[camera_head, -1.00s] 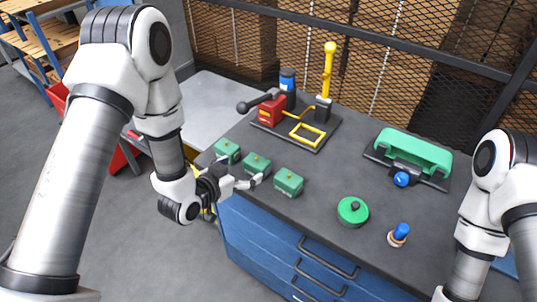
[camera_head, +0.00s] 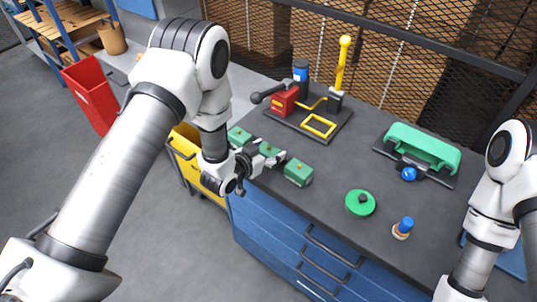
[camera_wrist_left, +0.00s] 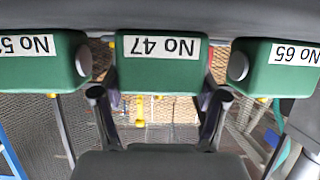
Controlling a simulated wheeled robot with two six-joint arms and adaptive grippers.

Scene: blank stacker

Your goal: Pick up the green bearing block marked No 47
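Three green bearing blocks stand in a row near the bench's front left edge. The block marked No 47 (camera_wrist_left: 160,72) is the middle one in the left wrist view, its label upside down; in the head view the middle block (camera_head: 269,149) is partly hidden by my left gripper. My left gripper (camera_head: 267,160) is open at the front of this block. In the left wrist view its fingertips (camera_wrist_left: 159,97) show on either side of the block, with gaps; no contact is visible. My right arm is at the right; its gripper is out of view.
The block marked No 65 (camera_wrist_left: 280,68) and another block (camera_wrist_left: 40,60), its number cut off, flank the middle one closely. A red toggle press (camera_head: 285,101), green-handled fixture (camera_head: 424,148), green disc (camera_head: 360,203) and blue-topped stamp (camera_head: 403,228) stand on the bench.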

